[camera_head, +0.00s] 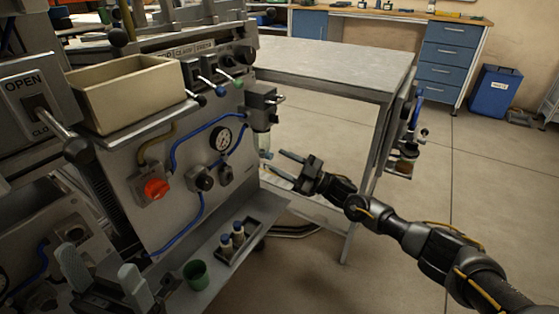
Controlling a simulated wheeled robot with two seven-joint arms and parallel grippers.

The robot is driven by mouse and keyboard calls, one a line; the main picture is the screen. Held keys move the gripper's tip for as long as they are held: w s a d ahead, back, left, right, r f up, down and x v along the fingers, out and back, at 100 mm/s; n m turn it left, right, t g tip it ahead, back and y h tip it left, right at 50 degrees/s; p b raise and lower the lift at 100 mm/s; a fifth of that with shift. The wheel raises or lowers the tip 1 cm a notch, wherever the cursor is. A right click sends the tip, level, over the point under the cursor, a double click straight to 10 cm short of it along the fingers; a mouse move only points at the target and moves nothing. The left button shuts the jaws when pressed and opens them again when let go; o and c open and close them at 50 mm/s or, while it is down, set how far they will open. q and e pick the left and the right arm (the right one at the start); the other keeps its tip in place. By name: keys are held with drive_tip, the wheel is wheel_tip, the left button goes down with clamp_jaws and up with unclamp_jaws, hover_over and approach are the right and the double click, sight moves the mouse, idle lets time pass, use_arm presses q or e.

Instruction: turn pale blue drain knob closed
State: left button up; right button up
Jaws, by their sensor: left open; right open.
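The pale blue drain knob (267,155) is small, at the bottom of a clear bowl (262,141) hanging from a dark block on the near machine's right side. Its turn position is too small to tell. My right gripper (275,163) is open, its two fingers pointing left toward the knob from the right and slightly below. The fingertips are close to the knob; I cannot tell whether they touch it. My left gripper (103,272) is open and empty at the bottom left, near the machine's lower shelf, far from the knob.
The machine front carries a red knob (156,188), a pressure gauge (220,138) and blue hoses. A green cup (196,274) and small bottles in a tray (252,243) stand on the lower shelf. A grey table (340,68) stands behind. The floor at right is mostly clear.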

drive_tip(key=p+v, duration=0.1)
drive_tip(key=v, duration=0.8)
drive_tip(key=shift+d, duration=0.1)
